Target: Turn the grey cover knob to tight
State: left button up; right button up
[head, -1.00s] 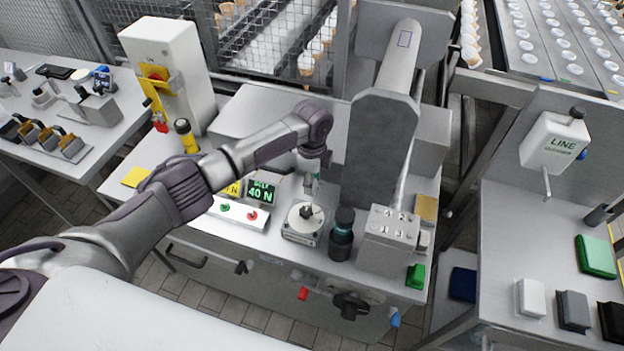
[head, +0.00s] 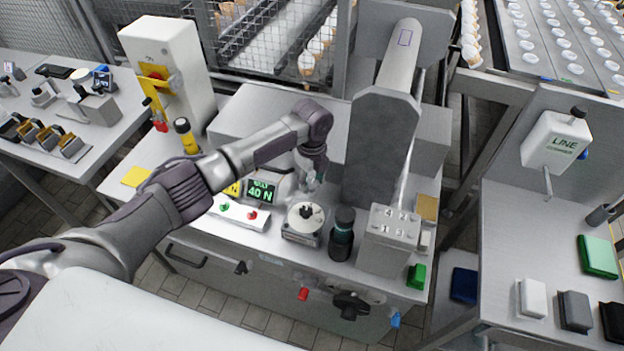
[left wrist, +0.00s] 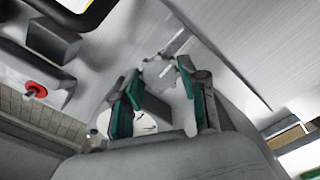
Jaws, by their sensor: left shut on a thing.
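My left gripper (head: 311,179) reaches down over the back of the steel bench. In the left wrist view its two teal-padded fingers (left wrist: 158,92) are closed around a grey knob-like part (left wrist: 158,72), which I take for the grey cover knob. In the head view the knob is mostly hidden by the gripper and wrist. How far it is turned cannot be read. My right gripper is not in view.
A white dial with a black knob (head: 306,212) stands just in front of the gripper. A dark bottle (head: 342,234) and a grey numbered block (head: 391,240) are to its right. A 40 N display (head: 261,192) is to its left. A tall grey column (head: 378,150) rises close by.

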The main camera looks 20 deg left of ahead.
aim_at(312, 183)
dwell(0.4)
pick_arm(q)
jog(key=o, duration=1.1)
jog(key=shift+o, duration=0.2)
jog(key=shift+r, duration=0.1)
notch_tip(312, 183, up, 12)
